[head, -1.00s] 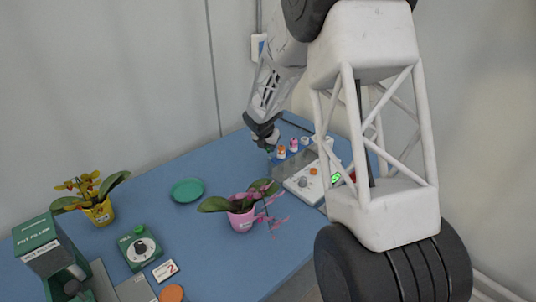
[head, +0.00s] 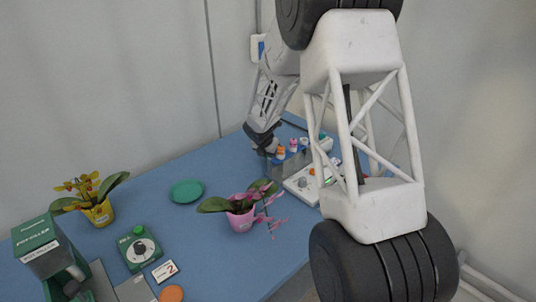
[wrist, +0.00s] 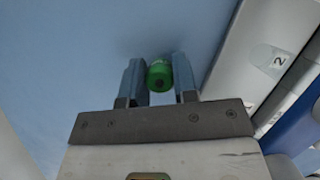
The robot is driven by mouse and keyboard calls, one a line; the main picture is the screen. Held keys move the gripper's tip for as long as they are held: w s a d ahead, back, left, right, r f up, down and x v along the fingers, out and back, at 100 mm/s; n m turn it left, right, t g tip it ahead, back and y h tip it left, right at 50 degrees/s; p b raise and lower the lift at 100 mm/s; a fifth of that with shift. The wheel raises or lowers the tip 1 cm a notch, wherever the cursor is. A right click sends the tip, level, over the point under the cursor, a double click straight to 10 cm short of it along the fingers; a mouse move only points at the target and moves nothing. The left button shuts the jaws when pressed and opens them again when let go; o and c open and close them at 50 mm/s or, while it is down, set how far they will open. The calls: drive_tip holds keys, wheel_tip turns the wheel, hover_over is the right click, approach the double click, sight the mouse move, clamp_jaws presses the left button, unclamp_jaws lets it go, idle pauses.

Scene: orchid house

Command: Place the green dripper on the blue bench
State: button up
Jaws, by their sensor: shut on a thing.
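The green dripper (wrist: 159,76) shows end-on in the wrist view, between the two fingers of my gripper (wrist: 159,64), which is shut on it. Blue bench surface (wrist: 70,60) fills the background there, beside a pale numbered rack at right. Whether the dripper touches the bench cannot be told. In the head view my gripper (head: 272,150) is at the far end of the blue bench (head: 200,235), just left of the rack; the dripper is not clear there.
The rack (head: 291,164) holds orange-, pink- and pale-topped drippers. A white control box (head: 301,187) sits in front. A pink-potted orchid (head: 240,220), green saucer (head: 187,191), yellow-potted orchid (head: 98,214) and green dial box (head: 139,252) stand leftward. Bench between saucer and rack is clear.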

drive_tip(key=shift+f, duration=0.15)
drive_tip(key=o, duration=1)
drive_tip(key=shift+r, duration=0.2)
drive_tip(key=shift+v, duration=5.95)
